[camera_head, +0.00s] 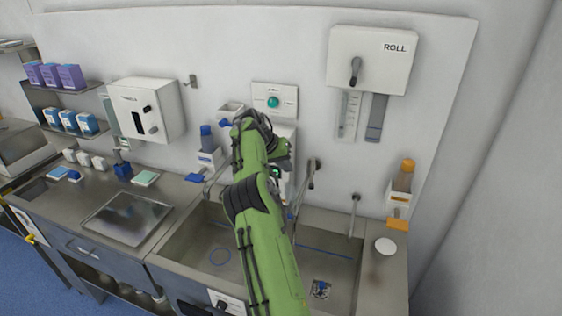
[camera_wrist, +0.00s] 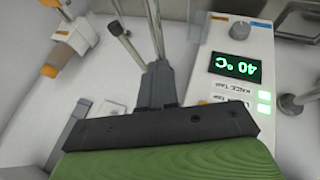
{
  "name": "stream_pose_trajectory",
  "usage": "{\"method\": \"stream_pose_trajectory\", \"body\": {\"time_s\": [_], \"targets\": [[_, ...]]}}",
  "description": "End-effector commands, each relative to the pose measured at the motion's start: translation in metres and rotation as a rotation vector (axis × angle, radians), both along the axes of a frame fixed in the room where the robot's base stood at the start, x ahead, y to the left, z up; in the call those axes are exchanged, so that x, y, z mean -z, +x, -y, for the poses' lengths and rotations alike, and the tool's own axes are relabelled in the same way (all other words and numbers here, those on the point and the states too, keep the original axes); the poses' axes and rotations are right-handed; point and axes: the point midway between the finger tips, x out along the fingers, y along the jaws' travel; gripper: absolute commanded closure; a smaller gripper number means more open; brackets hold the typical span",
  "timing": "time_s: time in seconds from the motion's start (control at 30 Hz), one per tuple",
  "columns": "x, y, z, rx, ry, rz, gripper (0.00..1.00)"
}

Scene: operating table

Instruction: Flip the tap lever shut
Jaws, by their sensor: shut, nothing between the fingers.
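The tap fittings are on the wall over the steel sink (camera_head: 178,250). In the wrist view a grey rod with a dark knobbed end (camera_wrist: 116,28) stands left of my fingers; it looks like a tap lever, but I cannot tell for sure. Thin metal rods (camera_wrist: 155,22) show beyond the fingertips. My gripper (camera_wrist: 160,66) is shut and empty, close to these rods; I cannot tell whether it touches them. In the head view my green arm hides the gripper. A curved metal tap fitting (camera_head: 312,174) shows just right of the arm.
A white control box (camera_wrist: 235,95) reading 40 °C is right of my fingers, with a metal fitting (camera_wrist: 292,104) beside it. An orange-topped dispenser (camera_head: 402,178) hangs on the right wall. Another thin tap (camera_head: 354,212) stands at the sink's right. A steel tray (camera_head: 127,221) lies left.

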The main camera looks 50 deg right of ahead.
Motion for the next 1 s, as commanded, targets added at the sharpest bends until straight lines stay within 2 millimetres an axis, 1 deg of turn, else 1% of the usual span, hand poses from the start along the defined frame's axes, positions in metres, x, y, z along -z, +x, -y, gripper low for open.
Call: {"method": "stream_pose_trajectory", "body": {"time_s": [0.03, 0.17, 0.3, 0.4, 0.83, 1.0], "targets": [[0.011, -0.003, 0.006, 0.002, 0.003, -0.002, 1.0], [0.033, -0.007, 0.021, 0.003, 0.003, -0.002, 1.0], [0.036, -0.026, 0.035, 0.003, 0.002, 0.002, 1.0], [0.038, -0.034, 0.041, 0.001, 0.002, 0.0, 1.0], [0.039, -0.038, 0.043, -0.007, 0.001, 0.002, 1.0], [0.044, -0.048, 0.048, -0.088, 0.001, 0.005, 1.0]]}}
